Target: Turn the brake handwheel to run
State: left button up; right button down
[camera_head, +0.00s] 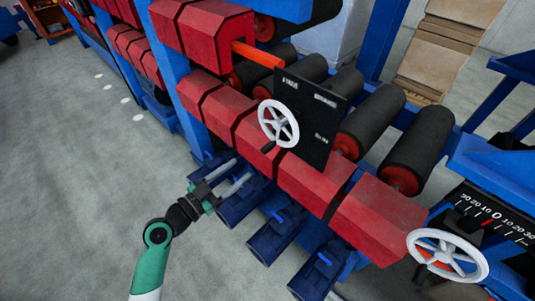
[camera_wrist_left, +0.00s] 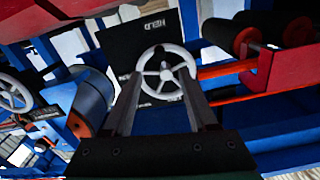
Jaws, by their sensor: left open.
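A white spoked handwheel (camera_head: 294,136) is mounted on a black panel (camera_head: 318,150) with small white labels too small to read. A gap shows between fingers and wheel in the head view. In the left wrist view, the handwheel (camera_wrist_left: 152,82) appears beyond and between the tips of the open fingers (camera_wrist_left: 160,85). My right gripper is not in view.
A second white handwheel (camera_head: 474,257) stands at lower right under a black scale plate (camera_head: 495,214) with numbers around 0. Red housings (camera_head: 300,186), dark rollers (camera_head: 417,145) and blue motors (camera_head: 275,236) surround the panel. Grey floor (camera_head: 70,180) at left is clear.

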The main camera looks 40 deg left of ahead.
aim_at(263, 152)
pick_arm(q)
jog(key=w, duration=1.1)
jog(key=shift+w+d, duration=0.15)
jog(key=shift+w, duration=0.15)
grip_shut()
dwell(0.8)
